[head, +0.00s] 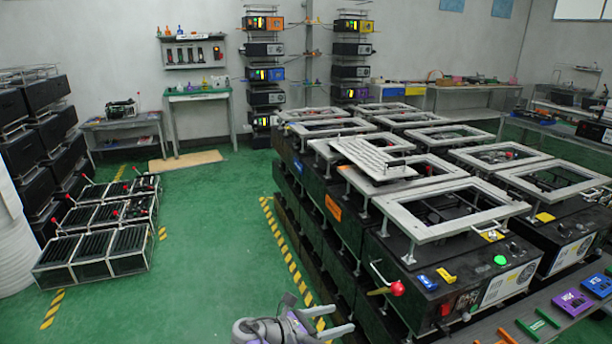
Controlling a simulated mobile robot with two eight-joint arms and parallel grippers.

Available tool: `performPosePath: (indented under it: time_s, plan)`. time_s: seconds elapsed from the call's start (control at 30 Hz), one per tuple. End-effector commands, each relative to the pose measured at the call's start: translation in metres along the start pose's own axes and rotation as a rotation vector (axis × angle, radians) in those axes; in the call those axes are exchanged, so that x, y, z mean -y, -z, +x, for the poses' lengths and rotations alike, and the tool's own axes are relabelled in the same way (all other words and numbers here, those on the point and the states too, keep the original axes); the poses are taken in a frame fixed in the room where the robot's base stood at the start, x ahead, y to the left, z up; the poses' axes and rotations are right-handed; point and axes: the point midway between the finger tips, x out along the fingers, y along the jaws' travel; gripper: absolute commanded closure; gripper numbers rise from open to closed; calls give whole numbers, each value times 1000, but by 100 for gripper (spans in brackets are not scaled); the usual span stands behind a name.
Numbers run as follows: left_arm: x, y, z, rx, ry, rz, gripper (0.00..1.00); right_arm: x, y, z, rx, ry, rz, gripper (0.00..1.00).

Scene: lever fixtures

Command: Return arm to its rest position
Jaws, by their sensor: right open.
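My right gripper (343,317) is at the bottom centre, low in the picture. Its two pale fingers point right and are spread apart with nothing between them. A lever with a red ball knob (397,288) sticks out from the front of the nearest black fixture (400,255). The gripper is to the left of and below this knob, apart from it in the picture. My left gripper is not in view.
Black fixtures with grey frame tops (448,232) fill the right side. A counter with coloured parts (572,302) runs along the lower right. Low black racks (95,247) stand at the left. The green floor (205,262) between is clear, with yellow-black stripes.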

Motion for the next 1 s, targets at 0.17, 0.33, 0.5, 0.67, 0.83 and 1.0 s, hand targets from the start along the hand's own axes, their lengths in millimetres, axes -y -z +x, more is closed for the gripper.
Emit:
performPosePath:
  time_s: [0.17,0.33,0.5,0.67,0.83,1.0]
  plan:
    - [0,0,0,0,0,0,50,44,-4,28,-162,15,197,19]
    - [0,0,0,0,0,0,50,99,2,44,-355,64,466,19]
    - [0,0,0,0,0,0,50,168,20,46,-580,178,840,19]
    - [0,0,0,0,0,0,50,227,46,29,-772,342,1227,19]
    - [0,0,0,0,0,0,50,270,74,5,-929,542,1606,19]
    - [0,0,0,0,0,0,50,294,95,-15,-1027,721,1893,19]
